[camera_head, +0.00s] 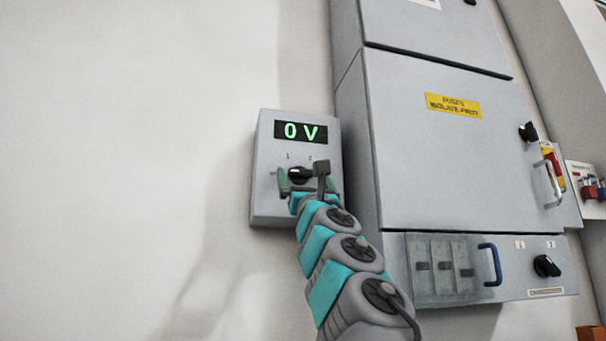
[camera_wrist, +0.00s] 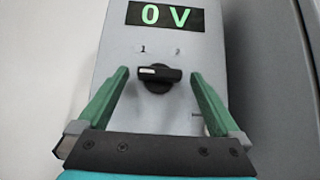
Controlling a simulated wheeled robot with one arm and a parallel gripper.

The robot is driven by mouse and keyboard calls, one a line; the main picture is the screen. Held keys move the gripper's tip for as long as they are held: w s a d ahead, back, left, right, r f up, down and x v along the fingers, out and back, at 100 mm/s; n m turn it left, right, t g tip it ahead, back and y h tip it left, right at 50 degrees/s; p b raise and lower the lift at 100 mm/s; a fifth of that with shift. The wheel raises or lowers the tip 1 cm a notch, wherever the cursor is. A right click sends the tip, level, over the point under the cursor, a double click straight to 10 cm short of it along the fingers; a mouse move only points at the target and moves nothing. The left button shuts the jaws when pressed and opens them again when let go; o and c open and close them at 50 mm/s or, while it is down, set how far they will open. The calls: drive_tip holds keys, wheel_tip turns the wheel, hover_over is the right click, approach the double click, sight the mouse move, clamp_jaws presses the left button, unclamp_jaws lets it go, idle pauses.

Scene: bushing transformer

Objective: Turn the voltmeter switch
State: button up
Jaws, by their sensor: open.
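The voltmeter (camera_head: 266,205) is a small grey box on the wall, with a green "0 V" on its black display (camera_head: 300,131). Its black rotary switch (camera_wrist: 158,78) sits below the display, under the marks 1 and 2. The switch handle lies about level, with its white mark at the left end. The switch also shows in the head view (camera_head: 299,174), partly covered by my arm. My gripper (camera_wrist: 161,82) is open, with one green finger on each side of the switch. A gap shows between each finger and the handle.
A large grey cabinet (camera_head: 430,160) with a yellow label stands right of the voltmeter. It has a black knob (camera_head: 529,132) and a pale handle (camera_head: 552,184). A lower panel (camera_head: 515,285) has a blue handle and another knob. The wall at left is bare.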

drive_tip(key=c, duration=1.4)
